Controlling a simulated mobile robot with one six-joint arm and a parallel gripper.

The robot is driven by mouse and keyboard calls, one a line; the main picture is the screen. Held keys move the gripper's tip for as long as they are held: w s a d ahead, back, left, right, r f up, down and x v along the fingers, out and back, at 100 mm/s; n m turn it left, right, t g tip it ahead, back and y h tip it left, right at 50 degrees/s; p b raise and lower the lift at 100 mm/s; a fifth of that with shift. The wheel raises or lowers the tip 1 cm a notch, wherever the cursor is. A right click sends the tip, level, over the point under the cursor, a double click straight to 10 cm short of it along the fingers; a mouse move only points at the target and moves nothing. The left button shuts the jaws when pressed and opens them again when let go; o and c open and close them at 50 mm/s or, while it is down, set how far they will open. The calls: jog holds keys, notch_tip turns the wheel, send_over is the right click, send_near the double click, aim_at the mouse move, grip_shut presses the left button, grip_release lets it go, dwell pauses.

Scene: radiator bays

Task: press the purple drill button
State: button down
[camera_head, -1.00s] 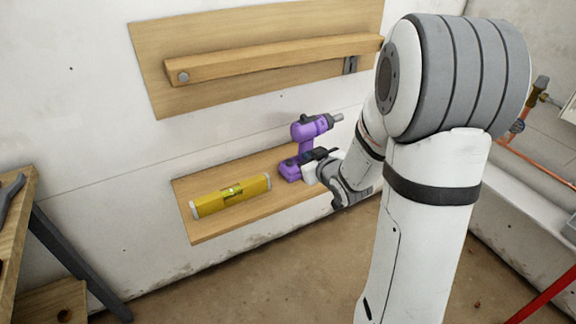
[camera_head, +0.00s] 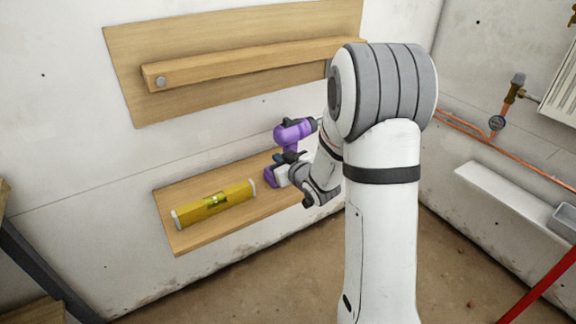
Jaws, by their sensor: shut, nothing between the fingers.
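The purple drill (camera_head: 292,132) stands upright on the right part of a low wooden shelf (camera_head: 188,241) on the wall. Its body points right and its base rests on the shelf. My gripper (camera_head: 281,158) is shut and empty. Its dark fingertips are at the drill's handle, in front of it, and hide part of the handle and base. I cannot tell whether they touch the drill. The button itself is not clear at this size.
A yellow spirit level (camera_head: 205,207) lies on the left part of the shelf. A wooden board with a bar (camera_head: 250,57) is on the wall above. Copper pipes (camera_head: 462,125) and a gauge are on the right wall. Part of a workbench (camera_head: 40,262) shows at left.

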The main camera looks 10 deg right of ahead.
jog(key=x, duration=0.4)
jog(key=shift+f, duration=0.1)
notch_tip(320, 180, down, 3)
jog(key=shift+d+r+b, duration=0.2)
jog(key=shift+b, duration=0.5)
jog(key=shift+w+d+f, duration=0.1)
jog(key=shift+f, duration=0.5)
